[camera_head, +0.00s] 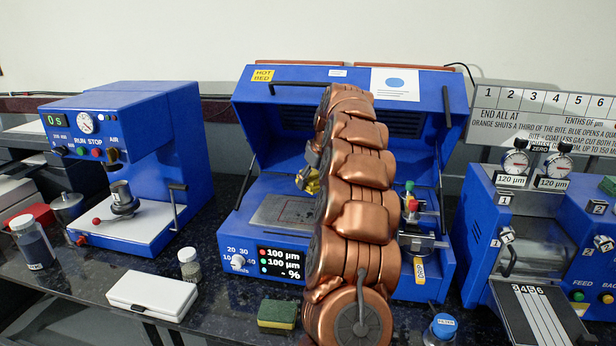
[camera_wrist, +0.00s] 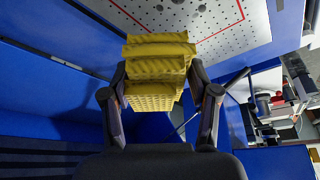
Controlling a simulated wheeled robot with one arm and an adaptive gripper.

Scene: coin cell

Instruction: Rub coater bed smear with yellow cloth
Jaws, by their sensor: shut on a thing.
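My gripper (camera_wrist: 160,100) is shut on the folded yellow cloth (camera_wrist: 157,60), which sits between its two fingers in the wrist view. In the head view a bit of the yellow cloth (camera_head: 309,184) shows just left of my copper arm, inside the open blue coater (camera_head: 243,212). The coater bed (camera_head: 280,211) is a grey plate below the cloth. In the wrist view the bed (camera_wrist: 222,48) is a perforated light plate with a red outline. The cloth appears above the bed; I cannot tell whether it touches. I cannot make out the smear. My arm hides the bed's right part.
The coater's raised lid (camera_head: 280,110) stands behind my gripper. A blue press (camera_head: 125,160) stands at left and a blue roller machine (camera_head: 535,240) at right. A white box (camera_head: 152,295), a small jar (camera_head: 189,265) and a sponge (camera_head: 277,314) lie in front.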

